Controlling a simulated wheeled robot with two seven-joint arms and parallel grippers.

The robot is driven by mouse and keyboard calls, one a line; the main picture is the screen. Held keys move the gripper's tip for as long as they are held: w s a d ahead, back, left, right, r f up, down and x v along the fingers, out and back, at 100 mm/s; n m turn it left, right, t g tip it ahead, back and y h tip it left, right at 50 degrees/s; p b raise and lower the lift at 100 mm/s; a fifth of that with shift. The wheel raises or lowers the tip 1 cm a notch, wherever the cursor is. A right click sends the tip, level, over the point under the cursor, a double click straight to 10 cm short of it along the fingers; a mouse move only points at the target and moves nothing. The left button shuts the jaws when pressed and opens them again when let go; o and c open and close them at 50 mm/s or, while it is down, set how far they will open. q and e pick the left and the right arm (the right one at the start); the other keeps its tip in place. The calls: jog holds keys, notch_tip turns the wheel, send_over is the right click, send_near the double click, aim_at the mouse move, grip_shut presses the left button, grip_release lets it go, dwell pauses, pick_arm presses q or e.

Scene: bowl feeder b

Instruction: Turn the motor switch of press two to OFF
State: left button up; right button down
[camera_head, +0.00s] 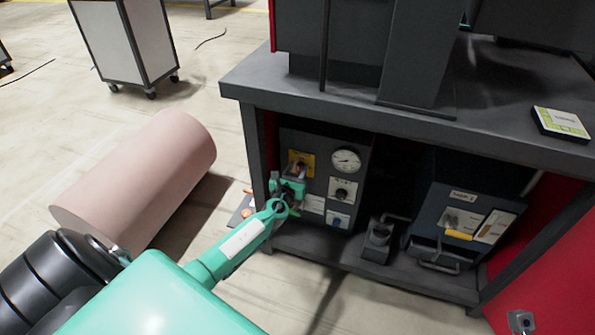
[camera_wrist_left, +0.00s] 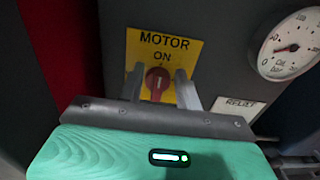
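The motor switch is a red knob (camera_wrist_left: 157,84) on a yellow plate (camera_wrist_left: 190,50) lettered MOTOR and ON. Its white mark stands upright, below the word ON. The lower part of the plate is hidden by my gripper. In the head view the yellow plate (camera_head: 301,159) is on the dark panel under the press table. My left gripper (camera_head: 293,180) is at this panel; in the left wrist view its two fingers (camera_wrist_left: 160,88) stand on either side of the knob, with a gap showing at each side. I cannot tell whether they touch it lower down. My right gripper is not in view.
A pressure gauge (camera_head: 345,161) and a black knob (camera_head: 343,191) sit right of the switch. The table top (camera_head: 370,115) overhangs the panel. A drawer-like dark box (camera_head: 462,222) is to the right. A pink cylinder (camera_head: 140,180) lies on the floor at left.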

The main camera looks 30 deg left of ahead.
pick_arm(q)
jog(key=shift+w, duration=0.2)
jog(key=c, duration=0.6)
jog(key=shift+c, duration=0.2)
